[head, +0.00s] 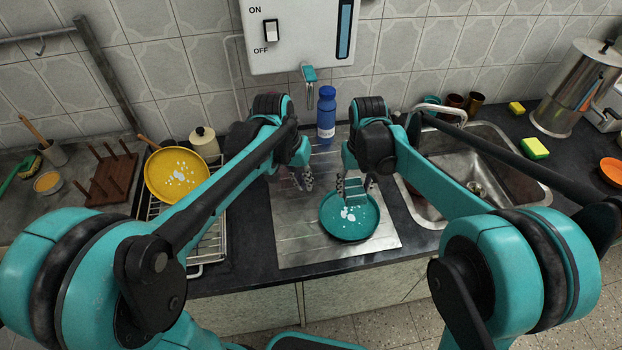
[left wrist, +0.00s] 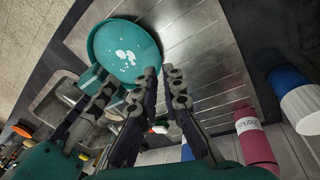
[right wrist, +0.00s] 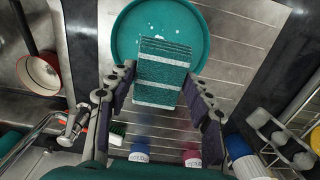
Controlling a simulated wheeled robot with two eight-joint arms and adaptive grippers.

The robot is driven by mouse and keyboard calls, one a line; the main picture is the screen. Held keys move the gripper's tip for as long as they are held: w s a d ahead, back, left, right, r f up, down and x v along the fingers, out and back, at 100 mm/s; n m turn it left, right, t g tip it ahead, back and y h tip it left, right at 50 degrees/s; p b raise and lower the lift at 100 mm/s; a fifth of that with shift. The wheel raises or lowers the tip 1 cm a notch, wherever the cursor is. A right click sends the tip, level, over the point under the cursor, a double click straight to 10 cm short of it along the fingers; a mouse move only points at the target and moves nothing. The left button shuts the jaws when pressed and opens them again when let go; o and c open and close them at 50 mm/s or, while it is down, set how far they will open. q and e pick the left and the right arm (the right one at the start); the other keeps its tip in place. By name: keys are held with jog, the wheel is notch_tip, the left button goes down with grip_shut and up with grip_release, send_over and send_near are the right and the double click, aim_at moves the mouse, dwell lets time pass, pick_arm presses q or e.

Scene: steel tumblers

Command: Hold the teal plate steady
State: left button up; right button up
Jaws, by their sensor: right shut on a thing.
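The teal plate (head: 333,228) lies on the steel drainboard with white spots on its face. It also shows in the left wrist view (left wrist: 108,63) and the right wrist view (right wrist: 125,40). My right gripper (right wrist: 158,75) is shut on a teal, white-striped sponge (right wrist: 160,85), held over the plate. The sponge covers part of the plate, and I cannot tell whether they touch. My left gripper (head: 302,183) is beside the plate at its upper left in the head view, apart from it. Its fingers (left wrist: 162,75) are empty with a narrow gap between them.
The sink (head: 470,185) is right of the drainboard (head: 290,240). A blue bottle (head: 326,115) stands behind the grippers. A yellow pan (head: 160,185) rests on a wire rack at left. A yellow-green sponge (head: 535,148) lies right of the sink. The drainboard's front is clear.

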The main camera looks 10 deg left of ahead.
pick_arm(q)
notch_tip(320, 180, down, 3)
jog(key=w+d+g, duration=0.1)
jog(key=w, duration=0.2)
send_near(321, 206)
jog(key=shift+h, duration=0.3)
jog(key=f, duration=0.2)
jog(key=s+d+f, duration=0.1)
jog(key=f, duration=0.1)
jog(key=s+d+f, duration=0.1)
jog(key=f, duration=0.1)
jog(key=shift+f, duration=0.25)
grip_shut()
